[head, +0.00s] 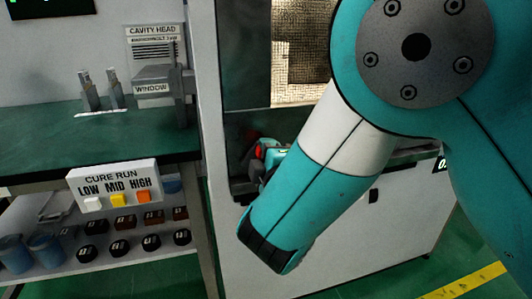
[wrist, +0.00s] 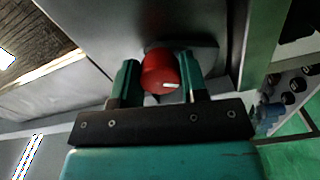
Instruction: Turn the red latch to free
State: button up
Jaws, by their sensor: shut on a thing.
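The red latch (wrist: 160,72) is a round red knob with a white mark on its face, in the upper middle of the wrist view. My gripper (wrist: 158,80) has one teal finger on each side of it and is shut on it. The white mark lies nearly level in that view, towards the right of the knob. In the head view a small red part of the latch (head: 260,150) shows beside my gripper, low on the grey cabinet front. My teal and white arm hides most of it there.
A CURE RUN panel (head: 118,185) with white, yellow and orange buttons sits on the bench edge at left. The WINDOW fixture (head: 158,85) stands on the green bench (head: 60,140). Several black knobs (head: 120,245) and blue cups (head: 45,250) are on the shelf below. A mesh window (head: 300,50) is above the latch.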

jog(key=shift+n, duration=0.3)
jog(key=o, duration=0.9)
jog(key=shift+o, duration=0.2)
jog(key=b+v, duration=1.5)
jog(key=v, duration=0.2)
jog(key=shift+s, duration=0.3)
